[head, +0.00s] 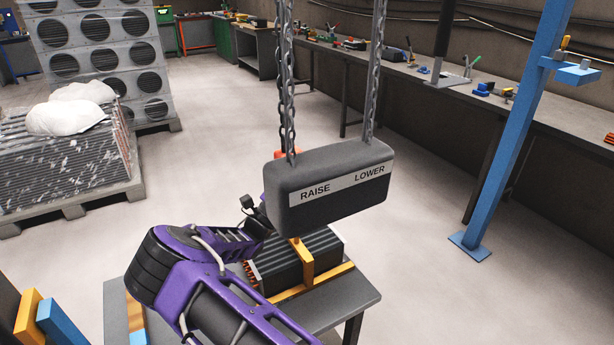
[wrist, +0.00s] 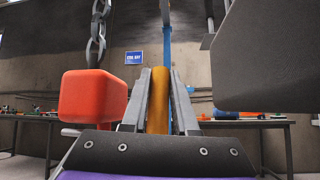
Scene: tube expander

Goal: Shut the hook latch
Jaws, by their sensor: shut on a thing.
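In the wrist view my gripper (wrist: 158,88) has its two grey fingers closed on an upright yellow-orange bar (wrist: 158,98). This bar may be the hook latch; I cannot tell for sure. A red block (wrist: 93,96) hangs from a chain just left of the fingers, and its edge shows behind the hanging box in the head view (head: 288,153). In the head view my purple arm reaches up to that box, and my fingertips and the bar are hidden behind it.
A dark RAISE/LOWER box (head: 328,186) hangs on chains close to my gripper; it fills the right of the wrist view (wrist: 270,55). Below is a finned black block (head: 300,262) with yellow bars on a small table (head: 352,295). A blue post (head: 517,125) stands right.

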